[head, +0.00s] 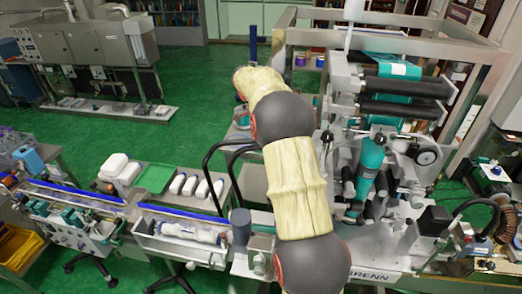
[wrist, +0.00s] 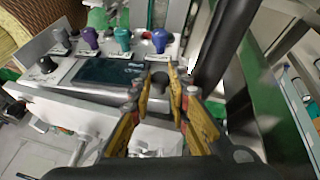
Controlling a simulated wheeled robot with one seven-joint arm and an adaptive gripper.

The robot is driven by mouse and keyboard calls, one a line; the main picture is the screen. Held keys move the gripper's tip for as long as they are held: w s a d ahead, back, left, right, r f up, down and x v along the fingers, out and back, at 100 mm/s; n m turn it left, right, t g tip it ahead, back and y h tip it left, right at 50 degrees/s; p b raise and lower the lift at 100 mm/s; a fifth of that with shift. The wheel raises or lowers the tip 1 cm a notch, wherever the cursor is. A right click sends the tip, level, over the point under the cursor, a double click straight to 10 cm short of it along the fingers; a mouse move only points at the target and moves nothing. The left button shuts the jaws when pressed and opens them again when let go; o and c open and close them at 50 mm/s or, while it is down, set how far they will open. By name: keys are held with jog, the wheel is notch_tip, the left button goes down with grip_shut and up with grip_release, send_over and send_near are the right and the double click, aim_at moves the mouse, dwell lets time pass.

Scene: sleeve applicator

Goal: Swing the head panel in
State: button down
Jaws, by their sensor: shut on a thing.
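In the wrist view a light grey control panel (wrist: 62,85) with a dark screen (wrist: 112,72) lies just beyond my gripper. It looks like the head panel. Several purple, teal, blue and dark knobs stand along its far side, among them a blue knob (wrist: 160,40). My gripper (wrist: 160,95) has its yellow-padded fingers closed around a small dark knob-like part (wrist: 160,83) at the panel's near right side. The fingers hide part of its base. In the head view my arm hides the gripper and most of the panel.
The applicator machine (head: 400,85), with dark rollers and a teal cylinder (head: 370,165), stands right of my arm. A bench with white bottles (head: 195,187) and a green mat (head: 154,178) is at left. Green floor is open beyond.

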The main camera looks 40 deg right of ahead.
jog(key=shift+s+d+r+m, duration=0.1)
jog(key=shift+s+d+m, duration=0.35)
jog(key=shift+d, duration=0.4)
jog(key=c, duration=1.7)
grip_release()
jog(key=shift+v, duration=5.95)
jog(key=shift+w+d, duration=0.1)
jog(key=shift+c, duration=0.3)
